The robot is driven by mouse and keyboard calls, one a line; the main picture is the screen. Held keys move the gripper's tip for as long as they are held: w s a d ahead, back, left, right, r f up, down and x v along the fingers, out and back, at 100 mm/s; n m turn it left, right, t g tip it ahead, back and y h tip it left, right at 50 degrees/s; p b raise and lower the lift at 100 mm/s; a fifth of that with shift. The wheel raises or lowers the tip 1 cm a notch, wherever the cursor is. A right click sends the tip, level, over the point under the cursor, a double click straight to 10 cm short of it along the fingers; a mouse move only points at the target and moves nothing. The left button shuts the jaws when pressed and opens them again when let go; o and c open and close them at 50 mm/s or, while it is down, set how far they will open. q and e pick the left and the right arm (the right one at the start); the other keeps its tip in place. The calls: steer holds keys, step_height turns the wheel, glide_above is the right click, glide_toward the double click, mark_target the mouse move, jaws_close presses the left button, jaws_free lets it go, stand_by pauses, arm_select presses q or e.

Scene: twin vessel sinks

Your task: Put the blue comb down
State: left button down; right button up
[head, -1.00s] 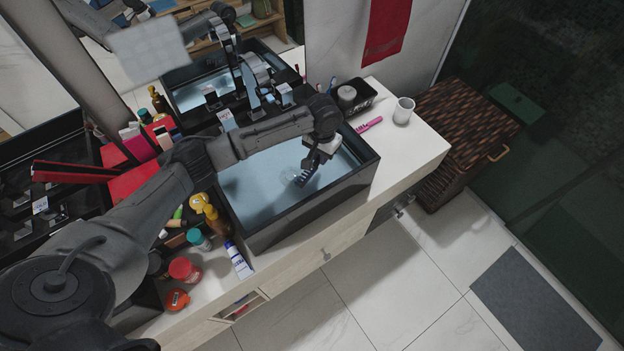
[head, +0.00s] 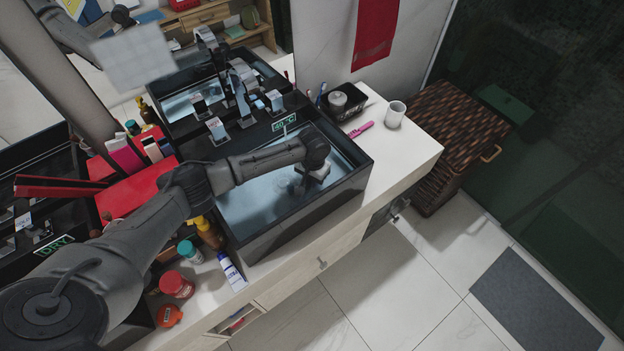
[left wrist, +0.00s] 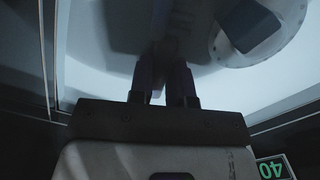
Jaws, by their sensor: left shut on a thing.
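My left gripper (head: 308,183) is low inside the right-hand sink basin (head: 250,203), over its pale blue bottom. In the left wrist view its two fingers (left wrist: 163,88) are close together and shut on the blue comb (left wrist: 172,45), which shows only as a dark, shadowed shape pointing away from the fingers. In the head view the wrist and gripper mostly hide the comb. I cannot tell whether it touches the basin bottom. The round drain (left wrist: 255,32) lies up and to the right of the fingers. My right gripper is not in view.
The basin has a tall dark rim (head: 305,222). A pink brush-like item (head: 361,129), a white cup (head: 395,114) and a black box (head: 349,104) stand to its right. Bottles, a tube (head: 231,272) and a red jar (head: 176,284) crowd the counter to its left.

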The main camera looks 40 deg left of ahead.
arm_select(q)
steer(key=shift+f, duration=0.1)
steer(key=c, duration=1.1)
jaws_free()
steer(key=r, duration=0.4)
steer(key=r+p, duration=0.1)
steer(key=r, duration=0.3)
steer(key=r+p, duration=0.1)
steer(key=r, duration=0.3)
steer(key=shift+w+r, duration=0.2)
steer(key=shift+w, duration=0.05)
